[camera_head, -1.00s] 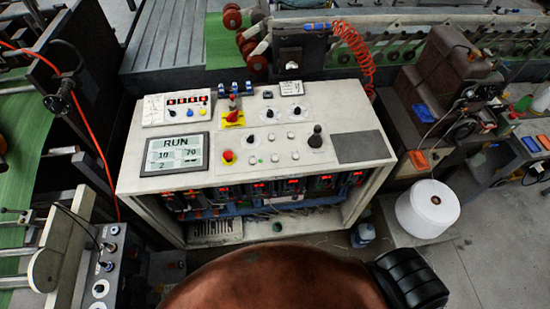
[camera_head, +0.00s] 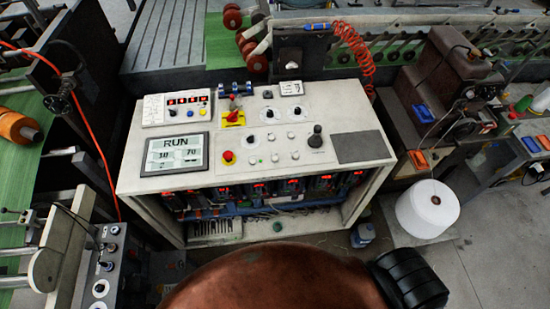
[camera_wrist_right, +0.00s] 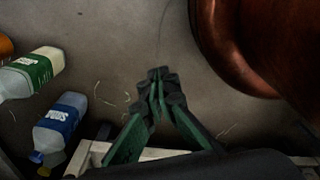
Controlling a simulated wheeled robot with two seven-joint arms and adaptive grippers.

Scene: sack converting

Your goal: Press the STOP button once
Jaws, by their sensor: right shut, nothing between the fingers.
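The control desk (camera_head: 345,95) stands in the middle of the head view. A red rotary switch on a yellow plate (camera_head: 233,117) is farther back. No STOP lettering is legible, so I cannot tell the STOP button for certain. My right gripper (camera_wrist_right: 159,78) shows only in the right wrist view, shut and empty above the floor, away from the desk top. My left gripper is in neither view.
Small knobs and buttons (camera_head: 274,157) and a black joystick (camera_head: 315,137) crowd the desk top. A white spool (camera_head: 428,208) stands to the right. Bottles with green (camera_wrist_right: 38,68) and blue (camera_wrist_right: 62,122) labels show in the wrist view. An orange hose (camera_head: 95,140) hangs at left.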

